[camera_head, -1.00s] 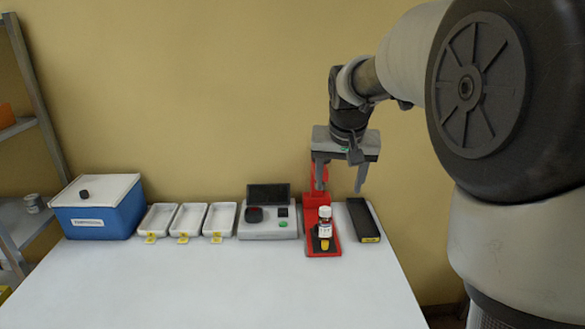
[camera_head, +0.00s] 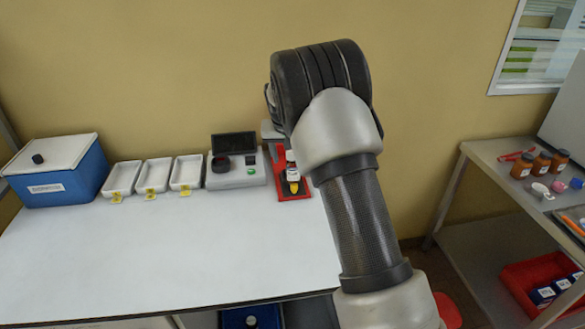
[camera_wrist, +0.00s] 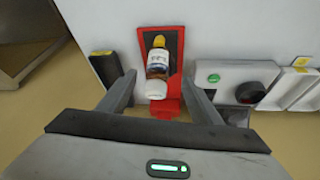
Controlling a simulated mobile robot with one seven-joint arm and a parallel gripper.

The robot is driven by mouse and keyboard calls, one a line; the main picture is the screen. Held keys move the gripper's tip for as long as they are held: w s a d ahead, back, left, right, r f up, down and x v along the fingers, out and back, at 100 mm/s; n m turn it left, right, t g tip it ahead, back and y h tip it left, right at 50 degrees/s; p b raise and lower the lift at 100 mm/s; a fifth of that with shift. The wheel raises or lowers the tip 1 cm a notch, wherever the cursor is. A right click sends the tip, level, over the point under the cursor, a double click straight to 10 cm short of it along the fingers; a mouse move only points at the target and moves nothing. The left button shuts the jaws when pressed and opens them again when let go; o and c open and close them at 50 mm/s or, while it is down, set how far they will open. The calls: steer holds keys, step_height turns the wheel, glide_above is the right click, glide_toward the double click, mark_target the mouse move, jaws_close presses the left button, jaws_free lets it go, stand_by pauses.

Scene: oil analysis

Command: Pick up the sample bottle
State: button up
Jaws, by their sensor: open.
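The sample bottle (camera_head: 292,177), with a white cap and a white label, stands on the red stand (camera_head: 270,188) at the back of the white table. A yellow tag lies on the stand in front of it. In the wrist view the bottle (camera_wrist: 158,62) shows from above, its white cap towards me, with the red stand (camera_wrist: 172,108) under and behind it. My gripper (camera_wrist: 160,84) is open, its two fingers apart on either side of the bottle's cap in the picture. I cannot tell their height over it. In the head view my arm hides most of the gripper.
A grey device (camera_head: 237,177) with a green button stands just left of the stand. White trays (camera_head: 154,176) and a blue box (camera_head: 62,182) are further left. In the wrist view a black block (camera_wrist: 108,66) lies beside the stand. The table's front is clear.

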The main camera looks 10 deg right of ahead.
mark_target(292, 162)
steer(key=x, duration=0.5)
steer(key=shift+w+d+f+p, duration=0.15)
steer(key=shift+w+d+p, duration=0.25)
steer(key=shift+w, duration=0.1)
steer(key=shift+w+f, duration=0.25)
steer(key=shift+f, duration=0.25)
steer(key=c, duration=1.3)
steer(key=shift+r, duration=0.15)
